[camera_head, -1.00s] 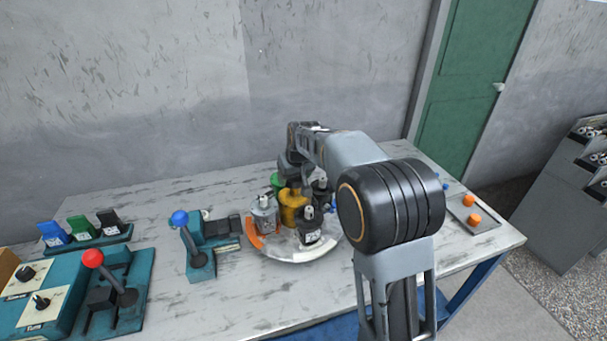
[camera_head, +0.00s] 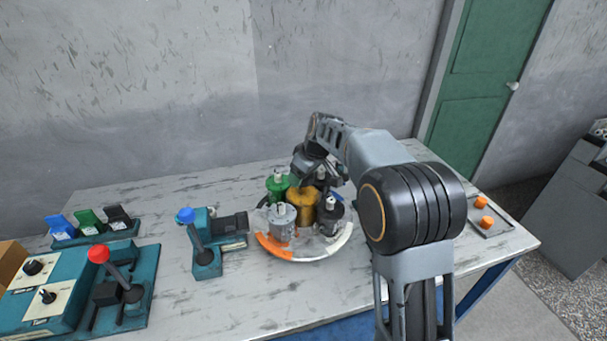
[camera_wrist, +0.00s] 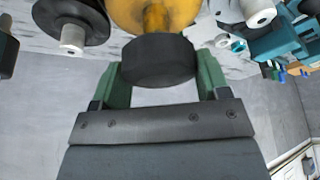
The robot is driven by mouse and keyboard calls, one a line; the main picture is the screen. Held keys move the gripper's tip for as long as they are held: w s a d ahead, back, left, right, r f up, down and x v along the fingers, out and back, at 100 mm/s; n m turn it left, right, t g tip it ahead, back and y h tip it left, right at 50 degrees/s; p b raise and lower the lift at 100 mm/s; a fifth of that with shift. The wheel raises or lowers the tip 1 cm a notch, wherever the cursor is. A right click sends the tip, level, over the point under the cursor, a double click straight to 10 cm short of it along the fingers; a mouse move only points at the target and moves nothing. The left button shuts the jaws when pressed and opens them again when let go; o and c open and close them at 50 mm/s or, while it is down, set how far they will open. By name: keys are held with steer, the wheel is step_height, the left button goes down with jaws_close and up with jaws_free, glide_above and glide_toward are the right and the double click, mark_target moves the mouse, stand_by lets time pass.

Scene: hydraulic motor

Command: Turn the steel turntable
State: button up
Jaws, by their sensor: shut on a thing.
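The round turntable (camera_head: 340,243) sits on the table with a white and orange rim. A gold centre piece (camera_head: 303,207) stands in its middle, with a silver motor (camera_head: 283,225) at front left, a dark motor (camera_head: 330,217) at right and a green motor (camera_head: 278,187) at back left. My gripper (camera_head: 310,172) is over the centre. In the wrist view, the green fingers of my gripper (camera_wrist: 160,76) are shut on a black round knob (camera_wrist: 157,60) on the gold piece (camera_wrist: 152,14). The knob is hidden in the head view.
A blue-knobbed lever (camera_head: 195,235) stands left of the turntable. A red-knobbed lever (camera_head: 105,262) on a control box is farther left. Blue, green and black pieces (camera_head: 90,225) stand in a rack behind it. A tray with orange caps (camera_head: 486,222) lies at right.

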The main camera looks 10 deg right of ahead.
steer(key=shift+n+g+y, duration=0.3)
steer(key=shift+n+g, duration=0.1)
steer(key=shift+n, duration=0.85)
steer(key=shift+n+g+y, duration=0.3)
steer(key=shift+n+g, duration=0.1)
steer(key=shift+n, duration=1.45)
steer(key=o, duration=1.3)
steer(key=v, duration=0.7)
steer(key=p+v, duration=0.1)
steer(key=v, duration=0.5)
steer(key=shift+w+d+r, duration=0.1)
steer(key=shift+w+r, duration=0.05)
steer(key=shift+r, duration=0.25)
